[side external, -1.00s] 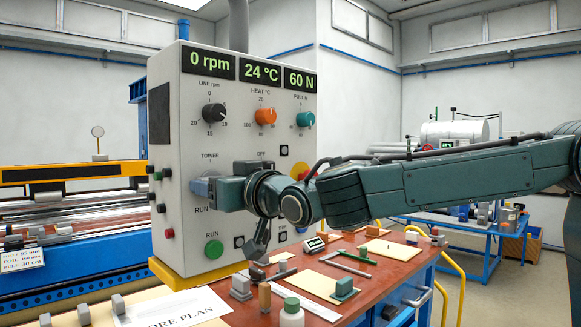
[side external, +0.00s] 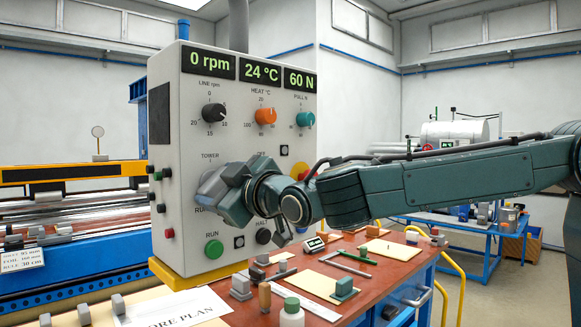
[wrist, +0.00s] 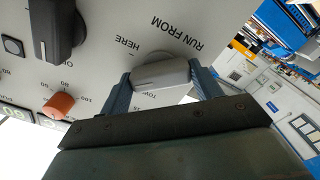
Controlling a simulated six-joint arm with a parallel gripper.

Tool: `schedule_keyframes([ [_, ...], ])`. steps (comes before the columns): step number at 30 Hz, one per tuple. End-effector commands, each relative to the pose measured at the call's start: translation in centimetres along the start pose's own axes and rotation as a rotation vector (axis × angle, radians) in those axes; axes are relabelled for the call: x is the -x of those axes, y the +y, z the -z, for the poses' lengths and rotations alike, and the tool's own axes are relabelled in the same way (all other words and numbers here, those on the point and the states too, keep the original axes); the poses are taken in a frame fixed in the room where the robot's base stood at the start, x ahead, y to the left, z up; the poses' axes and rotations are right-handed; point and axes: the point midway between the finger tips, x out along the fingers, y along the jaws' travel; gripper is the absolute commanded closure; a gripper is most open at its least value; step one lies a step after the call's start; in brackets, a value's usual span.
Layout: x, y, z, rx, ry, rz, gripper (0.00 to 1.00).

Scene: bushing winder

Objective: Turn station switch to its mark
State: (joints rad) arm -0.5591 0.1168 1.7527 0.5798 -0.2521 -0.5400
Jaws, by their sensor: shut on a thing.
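The station switch is a grey bar-shaped knob (wrist: 160,74) on the grey control panel (side external: 180,262), by the printed words RUN FROM, HERE and part of TOWER. In the wrist view my gripper (wrist: 160,82) is shut on the knob, one finger at each end side. In the side view my gripper (side external: 218,188) is at the panel's lower left, tilted, and covers most of the switch and part of its lettering. Which mark the knob points to is unclear.
A black selector knob (wrist: 53,30) and the orange HEAT knob (side external: 266,117) are close by. A green RUN button (side external: 213,249) and black HALT button (side external: 263,236) lie below. The red bench (side external: 335,255) holds several small parts.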

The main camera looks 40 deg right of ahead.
Motion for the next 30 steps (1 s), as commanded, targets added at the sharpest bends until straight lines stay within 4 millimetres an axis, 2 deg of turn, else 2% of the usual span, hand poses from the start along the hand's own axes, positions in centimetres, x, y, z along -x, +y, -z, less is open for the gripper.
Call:
schedule_keyframes([
  [18, 0.03, 0.01, 0.01, 0.58, 0.0, 0.0, 0.59],
  [30, 0.03, -0.01, 0.01, 0.836, 0.0, 0.0, 0.59],
])
